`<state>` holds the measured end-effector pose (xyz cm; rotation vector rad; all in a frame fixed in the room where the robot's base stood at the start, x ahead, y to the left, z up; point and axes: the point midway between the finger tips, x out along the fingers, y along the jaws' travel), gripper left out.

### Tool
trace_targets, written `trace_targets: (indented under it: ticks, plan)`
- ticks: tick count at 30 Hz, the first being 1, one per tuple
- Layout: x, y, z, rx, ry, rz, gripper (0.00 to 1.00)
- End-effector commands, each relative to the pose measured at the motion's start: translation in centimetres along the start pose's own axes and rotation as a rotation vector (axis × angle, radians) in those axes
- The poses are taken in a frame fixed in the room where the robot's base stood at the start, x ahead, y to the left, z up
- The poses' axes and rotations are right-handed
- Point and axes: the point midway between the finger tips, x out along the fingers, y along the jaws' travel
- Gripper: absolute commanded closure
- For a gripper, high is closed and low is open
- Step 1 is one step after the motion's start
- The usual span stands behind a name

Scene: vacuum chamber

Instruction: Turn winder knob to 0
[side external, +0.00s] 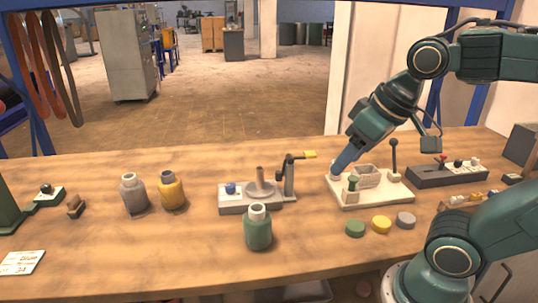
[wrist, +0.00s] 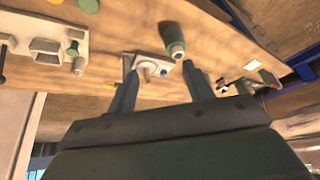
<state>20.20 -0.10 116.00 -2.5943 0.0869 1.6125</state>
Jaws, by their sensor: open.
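The winder (side external: 258,205) is a grey base in the middle of the bench, with a small blue knob (side external: 231,189) at its left end. A tan spindle (side external: 260,176) stands on a round plate, and a crank with a yellow handle (side external: 309,154) is at its right. My gripper (side external: 337,173) is at the left end of the cream fixture, to the right of the winder and apart from it. In the wrist view my gripper (wrist: 159,66) has two spread fingers with nothing held; the winder (wrist: 146,64) and blue knob (wrist: 164,72) appear between them. The knob's markings are too small to read.
A green bottle (side external: 258,230) stands in front of the winder. Grey (side external: 133,195) and yellow (side external: 171,190) bottles stand to its left. The cream fixture (side external: 375,194) has an upright black lever (side external: 394,158). Coloured caps (side external: 381,224) lie in front of it.

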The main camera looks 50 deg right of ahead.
Motion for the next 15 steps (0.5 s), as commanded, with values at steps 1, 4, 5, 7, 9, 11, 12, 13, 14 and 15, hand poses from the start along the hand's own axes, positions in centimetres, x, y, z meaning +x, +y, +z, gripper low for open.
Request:
trace_targets:
  ticks: [1, 4, 5, 7, 9, 11, 12, 13, 14, 15]
  plan:
    - [0.0, 0.0, -1.0, 0.029, -0.011, 0.002, 0.48]
    - [0.0, -0.1, -3.0, 0.102, -0.036, 0.008, 0.48]
    - [0.0, -0.1, -3.6, 0.126, -0.043, 0.010, 0.48]
    - [0.1, -0.2, -5.2, 0.182, -0.059, 0.016, 0.48]
    - [0.4, -0.2, -6.7, 0.237, -0.077, 0.023, 0.48]
    - [0.7, -0.2, -8.0, 0.286, -0.090, 0.029, 0.48]
    - [0.9, -0.2, -8.9, 0.318, -0.100, 0.034, 0.48]
    - [1.1, -0.2, -9.5, 0.341, -0.108, 0.038, 0.48]
    - [1.3, -0.2, -10.1, 0.365, -0.114, 0.041, 0.48]
    - [1.6, -0.2, -11.0, 0.397, -0.123, 0.047, 0.48]
